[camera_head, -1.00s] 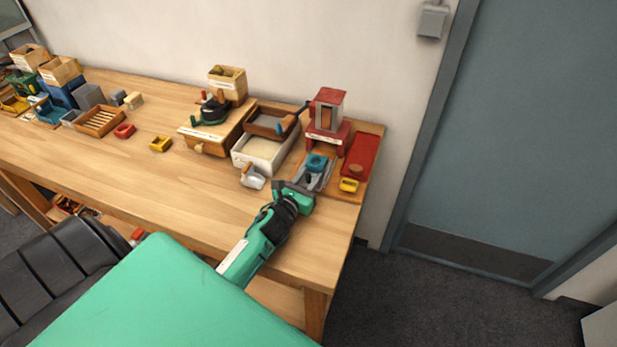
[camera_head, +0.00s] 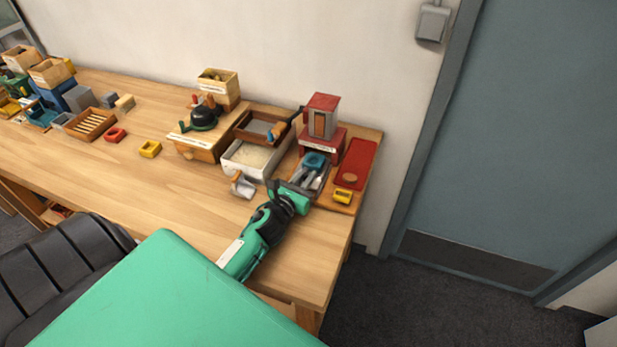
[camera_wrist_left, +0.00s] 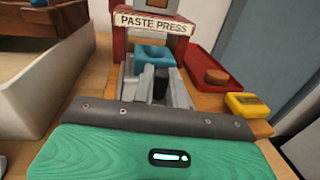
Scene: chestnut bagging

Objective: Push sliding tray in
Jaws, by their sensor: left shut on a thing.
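The paste press (camera_head: 320,125) is a red and grey tower at the right end of the table, labelled "PASTE PRESS" in the left wrist view (camera_wrist_left: 155,22). The grey sliding tray (camera_head: 298,188) sits low at its front, with a blue ring (camera_head: 314,160) at the press end. The gripper body hides the tray's near end. My right gripper is not visible.
A red tray (camera_head: 357,163) with a brown disc and a yellow block (camera_head: 343,196) lie right of the press. A white bin (camera_head: 250,160) and a white scoop-like piece (camera_head: 243,186) are to the left.

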